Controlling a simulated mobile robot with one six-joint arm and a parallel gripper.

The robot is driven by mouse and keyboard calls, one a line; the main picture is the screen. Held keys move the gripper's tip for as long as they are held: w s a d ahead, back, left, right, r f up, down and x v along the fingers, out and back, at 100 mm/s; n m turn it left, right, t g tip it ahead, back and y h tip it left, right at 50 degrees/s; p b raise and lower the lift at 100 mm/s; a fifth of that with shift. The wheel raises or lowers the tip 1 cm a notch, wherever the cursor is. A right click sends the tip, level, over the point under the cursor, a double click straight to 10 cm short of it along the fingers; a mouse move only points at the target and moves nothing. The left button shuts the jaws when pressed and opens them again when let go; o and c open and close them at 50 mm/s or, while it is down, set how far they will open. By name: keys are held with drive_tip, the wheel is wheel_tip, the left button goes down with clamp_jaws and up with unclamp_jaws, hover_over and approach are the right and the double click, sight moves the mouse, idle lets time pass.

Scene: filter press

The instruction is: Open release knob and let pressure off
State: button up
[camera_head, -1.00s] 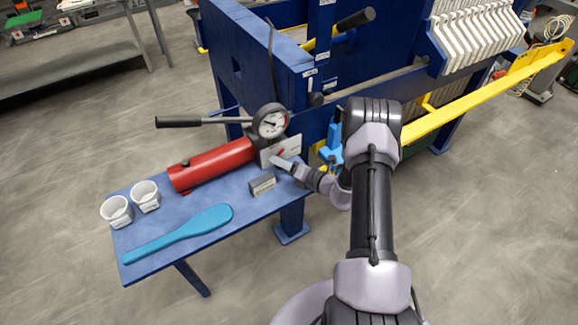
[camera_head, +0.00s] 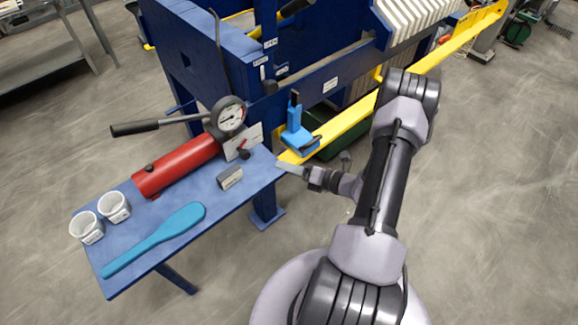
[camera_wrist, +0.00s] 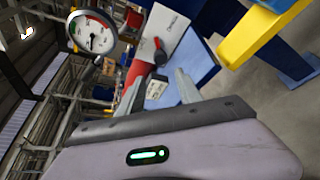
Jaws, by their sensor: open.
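The release knob (camera_head: 243,153) is small, dark and red, beside a white plate (camera_head: 240,141) at the right end of the red pump cylinder (camera_head: 180,165). It also shows in the wrist view (camera_wrist: 160,52), with a black body and a red part. The round pressure gauge (camera_head: 231,117) stands above the plate; it also shows in the wrist view (camera_wrist: 92,34), but its reading is too small to tell. My gripper (camera_head: 284,168) is open and empty, right of the knob and apart from it, by the table's right end. In the wrist view, the gripper (camera_wrist: 159,92) points toward the knob.
A small grey block (camera_head: 230,178), a blue paddle (camera_head: 160,240) and two white cups (camera_head: 114,207) lie on the blue table (camera_head: 185,245). A black-gripped lever (camera_head: 135,128) sticks out left. A blue tool (camera_head: 298,135) and yellow rail (camera_head: 350,118) are behind my gripper.

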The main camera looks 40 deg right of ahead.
drive_tip(key=n+g+h, duration=0.1)
drive_tip(key=n+h, duration=0.4)
drive_tip(key=n, duration=0.2)
approach(247, 156)
drive_tip(key=b+x, duration=0.1)
drive_tip(key=x, duration=0.8)
drive_tip(key=shift+w+f+b, duration=0.2)
drive_tip(key=shift+w+b, duration=0.1)
drive_tip(key=shift+b, duration=0.05)
clamp_jaws()
